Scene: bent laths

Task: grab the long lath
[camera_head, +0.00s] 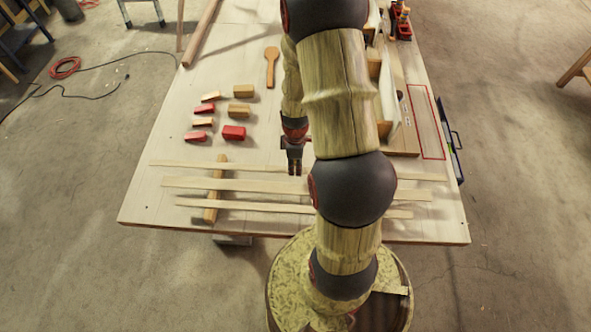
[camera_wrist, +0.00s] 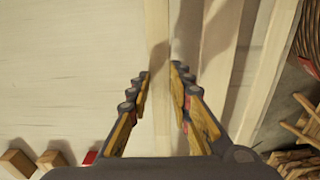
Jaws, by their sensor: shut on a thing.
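Three pale laths lie roughly side by side across the near part of the table in the head view. The far one, the long lath (camera_head: 250,167), spans the most; the middle lath (camera_head: 255,187) and near lath (camera_head: 265,207) are shorter. My gripper (camera_head: 294,172) points down at the long lath, near its middle. In the wrist view, the long lath (camera_wrist: 157,30) runs between the fingers of my gripper (camera_wrist: 161,73), which is shut on it. The other two laths lie to the right there. My arm hides the right-middle stretches of the laths in the head view.
A short wooden bar (camera_head: 211,215) lies crosswise at the laths' left part. A red-outlined area (camera_head: 427,120) is at right. The left of the table (camera_head: 150,140) is clear.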

